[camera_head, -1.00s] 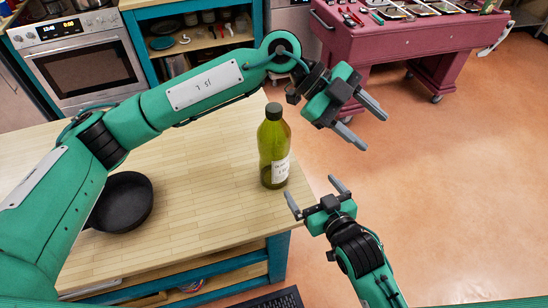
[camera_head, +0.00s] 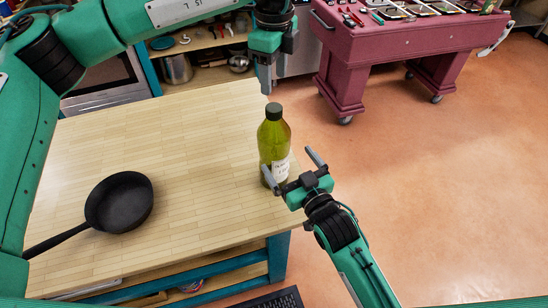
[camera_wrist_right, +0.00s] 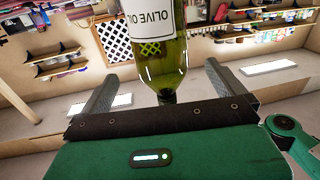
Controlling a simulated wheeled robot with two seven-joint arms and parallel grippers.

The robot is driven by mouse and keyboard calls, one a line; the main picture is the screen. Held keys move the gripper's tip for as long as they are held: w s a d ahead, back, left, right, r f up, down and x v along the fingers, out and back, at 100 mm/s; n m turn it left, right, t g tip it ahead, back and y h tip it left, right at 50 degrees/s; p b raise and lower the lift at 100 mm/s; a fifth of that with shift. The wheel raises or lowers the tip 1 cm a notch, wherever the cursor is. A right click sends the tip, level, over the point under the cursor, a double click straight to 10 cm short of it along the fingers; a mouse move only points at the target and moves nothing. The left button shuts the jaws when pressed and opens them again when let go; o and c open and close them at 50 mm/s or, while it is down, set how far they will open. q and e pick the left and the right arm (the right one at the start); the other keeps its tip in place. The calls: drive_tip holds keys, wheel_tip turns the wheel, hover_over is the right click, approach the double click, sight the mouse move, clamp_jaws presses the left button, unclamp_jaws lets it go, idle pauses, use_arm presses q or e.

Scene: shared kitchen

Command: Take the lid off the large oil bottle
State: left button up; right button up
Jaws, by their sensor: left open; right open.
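The large oil bottle (camera_head: 272,147), green with a white label, stands upright near the table's right edge. Its dark lid (camera_head: 273,111) is on top. My left gripper (camera_head: 266,88) points down just above the lid, apart from it; its fingers overlap in this view. My right gripper (camera_head: 291,163) is open low at the bottle's near right side, one finger in front of the label. In the right wrist view the bottle (camera_wrist_right: 158,50) appears neck down between the open fingers (camera_wrist_right: 160,85), with space on both sides.
A black frying pan (camera_head: 120,203) lies on the left of the wooden table (camera_head: 190,150). The table's right edge is close to the bottle. A red cart (camera_head: 400,50) stands beyond, with open floor to the right.

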sight(273, 139)
drive_tip(key=x, duration=0.9)
drive_tip(key=shift+w+a, duration=0.15)
drive_tip(key=shift+w, duration=0.1)
